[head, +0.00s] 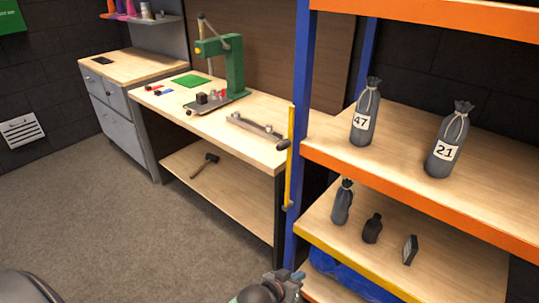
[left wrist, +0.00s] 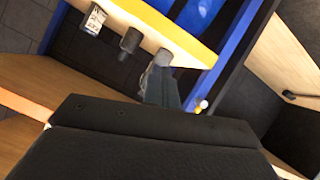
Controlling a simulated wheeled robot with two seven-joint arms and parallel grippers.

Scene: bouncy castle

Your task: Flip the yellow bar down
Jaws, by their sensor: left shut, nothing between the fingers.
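The yellow bar (head: 291,150) stands upright along the blue post at the left front of the shelf rack. A dark knob shows beside its upper part and another near its lower end. My left gripper (head: 296,277) is at the bottom of the head view, below the bar's lower end and apart from it. My right gripper is not in view.
The rack's blue post (head: 301,130) stands beside the bar. Grey bags numbered 47 (head: 365,114) and 21 (head: 447,142) stand on the upper shelf. A smaller bag (head: 342,203) and black bottle (head: 372,229) stand below. A workbench (head: 235,125) is left; floor before it is clear.

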